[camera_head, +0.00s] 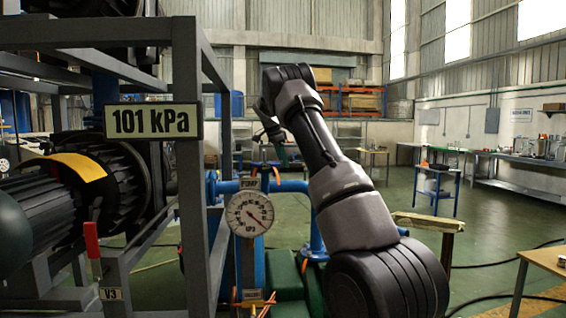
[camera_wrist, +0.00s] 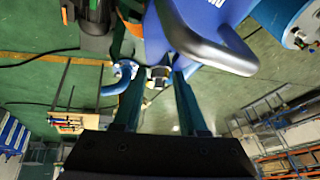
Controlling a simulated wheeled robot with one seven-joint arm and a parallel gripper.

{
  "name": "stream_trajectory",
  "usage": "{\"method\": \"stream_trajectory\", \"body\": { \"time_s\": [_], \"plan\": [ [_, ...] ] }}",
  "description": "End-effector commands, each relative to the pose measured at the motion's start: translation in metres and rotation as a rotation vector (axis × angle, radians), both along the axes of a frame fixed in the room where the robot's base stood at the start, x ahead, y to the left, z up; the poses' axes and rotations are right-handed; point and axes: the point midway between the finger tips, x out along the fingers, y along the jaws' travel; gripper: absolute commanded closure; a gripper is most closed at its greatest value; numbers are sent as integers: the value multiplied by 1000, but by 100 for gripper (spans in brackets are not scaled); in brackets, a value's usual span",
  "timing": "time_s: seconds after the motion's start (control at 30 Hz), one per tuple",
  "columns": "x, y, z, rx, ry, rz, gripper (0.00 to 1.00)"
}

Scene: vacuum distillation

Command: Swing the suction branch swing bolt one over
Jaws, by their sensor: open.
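My gripper (camera_wrist: 157,84) is open in the wrist view, with its two dark green fingers apart. A small silver and black fitting (camera_wrist: 158,73) shows between and beyond the fingertips; I cannot tell whether it is the swing bolt or whether the fingers touch it. A blue vessel or pipe body (camera_wrist: 205,18) with a curved grey handle (camera_wrist: 215,50) is just beyond the fingers. In the head view my gripper (camera_head: 280,155) points down above the blue suction pipework (camera_head: 290,186). No swing bolt can be made out there.
A dial gauge (camera_head: 249,214) stands in front of the blue pipes. A grey frame (camera_head: 188,190) with a "101 kPa" sign (camera_head: 153,121) and a red-handled valve lever (camera_head: 91,240) is at the left. A small wooden-topped stand (camera_head: 428,222) is to the right, with open floor beyond.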

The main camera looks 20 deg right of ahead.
Motion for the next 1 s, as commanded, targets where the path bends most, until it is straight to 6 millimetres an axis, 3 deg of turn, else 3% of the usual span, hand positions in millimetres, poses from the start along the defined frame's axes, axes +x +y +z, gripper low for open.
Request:
{"method": "stream_trajectory", "body": {
  "time_s": [0.5,0.7,1.0],
  "plan": [
    [-17,35,82,0,-2,2,58],
    [-20,39,94,-1,-1,0,58],
    [-21,40,94,3,-1,1,58]
  ]
}}
